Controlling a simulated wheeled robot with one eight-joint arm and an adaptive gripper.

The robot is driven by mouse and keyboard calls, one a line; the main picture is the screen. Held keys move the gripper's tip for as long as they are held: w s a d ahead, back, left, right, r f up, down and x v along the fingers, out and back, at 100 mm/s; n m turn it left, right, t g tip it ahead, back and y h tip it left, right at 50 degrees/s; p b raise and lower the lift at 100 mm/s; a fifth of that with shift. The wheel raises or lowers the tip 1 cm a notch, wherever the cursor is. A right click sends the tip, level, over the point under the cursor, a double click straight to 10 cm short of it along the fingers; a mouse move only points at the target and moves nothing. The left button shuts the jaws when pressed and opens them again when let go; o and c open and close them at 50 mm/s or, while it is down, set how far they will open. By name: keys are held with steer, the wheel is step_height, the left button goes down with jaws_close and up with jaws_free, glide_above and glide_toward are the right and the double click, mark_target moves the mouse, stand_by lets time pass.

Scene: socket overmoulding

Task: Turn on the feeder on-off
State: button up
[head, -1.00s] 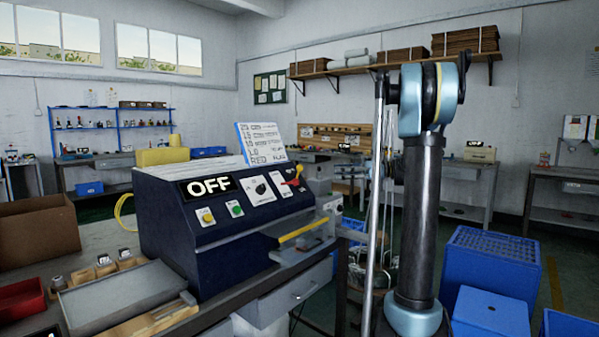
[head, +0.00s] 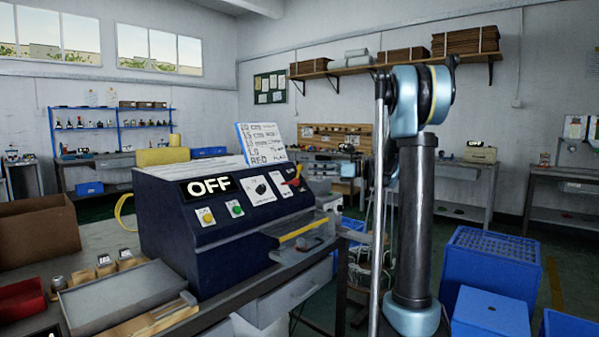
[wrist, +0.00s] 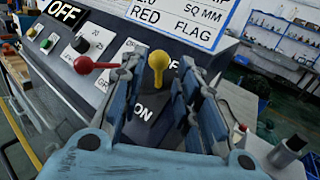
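The dark blue machine (head: 235,245) has a sloped control panel, and its display (head: 207,187) reads OFF. A yellow-knobbed lever (head: 299,169) and a red lever (head: 293,182) sit at the panel's right end. I cannot tell the depth gap. My gripper is not visible in the head view.
A white card (head: 260,144) stands on top of the machine. Yellow (head: 206,216) and green (head: 235,208) buttons and a black dial (head: 260,188) are on the panel. A grey tray (head: 115,295) lies in front. Blue crates (head: 490,262) stand at the right.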

mark_target(300, 170)
steer(key=shift+w+a, duration=0.15)
steer(key=shift+a, duration=2.9)
steer(key=shift+c, duration=0.6)
jaws_close()
